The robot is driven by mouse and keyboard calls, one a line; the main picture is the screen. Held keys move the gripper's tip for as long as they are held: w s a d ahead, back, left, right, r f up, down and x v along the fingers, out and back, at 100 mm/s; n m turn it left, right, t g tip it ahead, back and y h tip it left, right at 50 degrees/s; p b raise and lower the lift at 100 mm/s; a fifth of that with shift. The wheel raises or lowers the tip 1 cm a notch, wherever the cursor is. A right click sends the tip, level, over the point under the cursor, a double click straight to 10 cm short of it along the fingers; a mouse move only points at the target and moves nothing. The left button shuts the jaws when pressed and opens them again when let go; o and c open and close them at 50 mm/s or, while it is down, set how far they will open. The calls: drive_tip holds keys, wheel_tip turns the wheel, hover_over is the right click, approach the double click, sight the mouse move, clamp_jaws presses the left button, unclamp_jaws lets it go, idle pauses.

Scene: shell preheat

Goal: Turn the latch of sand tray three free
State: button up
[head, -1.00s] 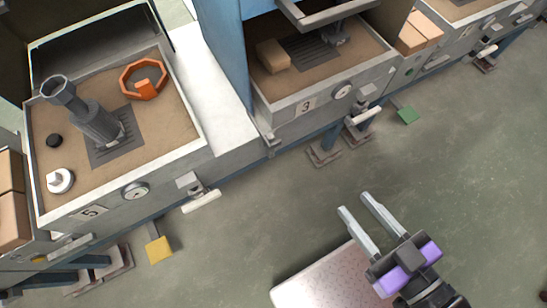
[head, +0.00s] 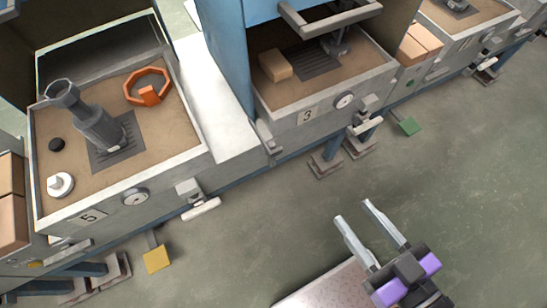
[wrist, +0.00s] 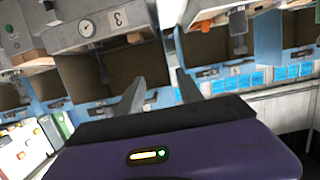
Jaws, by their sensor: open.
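Sand tray three (head: 285,118) is a grey sand-filled box marked 3, upper middle of the head view. A round dial (head: 345,100) sits on its front. A grey block with a white bar handle (head: 367,125), possibly the latch, is right of and below the dial. A small grey fitting (head: 268,138) is at the tray's left front corner. My gripper (head: 352,210) is open and empty over the floor, in front of and apart from the tray. In the wrist view the tray (wrist: 73,42) appears upside down, beyond the fingers (wrist: 160,77).
Sand tray five (head: 50,222) stands at the left, with a grey cylinder (head: 95,125) and an orange ring (head: 130,88) in it. Yellow (head: 157,259) and green (head: 409,126) pedals stick out low over the floor. The floor (head: 260,225) between my gripper and the trays is clear.

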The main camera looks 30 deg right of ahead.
drive_tip(key=w+f+t+b, duration=0.1)
drive_tip(key=w+f+b, duration=0.5)
drive_tip(key=w+f, duration=0.75)
drive_tip(key=w+f+t+b, duration=0.2)
drive_tip(key=w+f+b, duration=0.4)
drive_tip(key=w+f, duration=1.1)
drive_tip(key=w, duration=0.1)
drive_tip(key=shift+f, duration=0.2)
clamp_jaws()
